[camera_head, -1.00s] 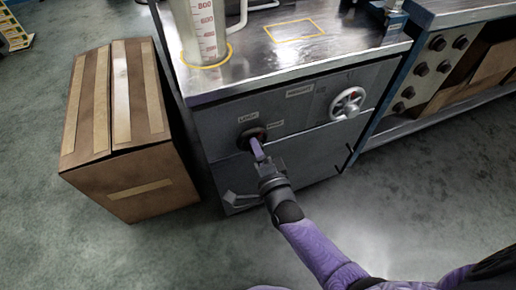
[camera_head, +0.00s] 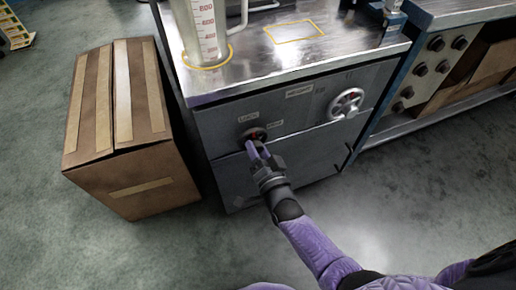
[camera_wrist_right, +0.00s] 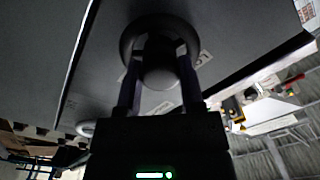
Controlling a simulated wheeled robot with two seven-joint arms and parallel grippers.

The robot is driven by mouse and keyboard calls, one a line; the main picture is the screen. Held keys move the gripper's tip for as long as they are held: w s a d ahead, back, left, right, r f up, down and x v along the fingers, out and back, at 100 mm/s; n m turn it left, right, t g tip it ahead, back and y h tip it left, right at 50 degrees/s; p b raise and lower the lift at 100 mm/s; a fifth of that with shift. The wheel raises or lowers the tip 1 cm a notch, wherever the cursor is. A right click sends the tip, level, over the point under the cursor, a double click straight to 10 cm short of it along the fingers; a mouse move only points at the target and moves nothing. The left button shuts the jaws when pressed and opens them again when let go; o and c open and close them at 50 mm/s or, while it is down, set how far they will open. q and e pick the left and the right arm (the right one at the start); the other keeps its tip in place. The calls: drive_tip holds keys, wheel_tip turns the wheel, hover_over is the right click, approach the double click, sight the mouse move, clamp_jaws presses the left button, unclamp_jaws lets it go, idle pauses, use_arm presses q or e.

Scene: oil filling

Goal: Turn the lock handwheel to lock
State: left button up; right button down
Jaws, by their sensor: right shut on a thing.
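The lock handwheel, a small dark round knob (camera_head: 254,134) with a red mark, is on the grey cabinet front between two small labels. My right gripper (camera_head: 257,148) is at it, with its purple fingers reaching up to the knob from below. In the right wrist view the fingers (camera_wrist_right: 160,62) are on both sides of the knob's grip (camera_wrist_right: 160,72), shut on it, with the dark round rim (camera_wrist_right: 131,42) behind. The fingertips partly hide the knob in the head view. My left gripper is not in view.
A silver handwheel (camera_head: 346,103) with a red part is to the right on the same cabinet (camera_head: 320,150). A measuring cylinder (camera_head: 204,30) stands on the metal top. A taped cardboard box (camera_head: 130,130) stands on the floor to the left. The floor in front is clear.

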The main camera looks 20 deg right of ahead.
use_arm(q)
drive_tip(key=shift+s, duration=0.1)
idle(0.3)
use_arm(e)
drive_tip(key=c, duration=0.5)
unclamp_jaws()
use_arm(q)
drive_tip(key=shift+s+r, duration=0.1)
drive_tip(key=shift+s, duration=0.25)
use_arm(e)
drive_tip(key=shift+o, duration=1.4)
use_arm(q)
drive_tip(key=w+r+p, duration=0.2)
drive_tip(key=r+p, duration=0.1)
use_arm(e)
drive_tip(key=s, duration=1)
drive_tip(key=shift+d, duration=0.15)
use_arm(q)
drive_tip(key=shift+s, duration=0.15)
use_arm(e)
drive_tip(key=shift+f, duration=0.1)
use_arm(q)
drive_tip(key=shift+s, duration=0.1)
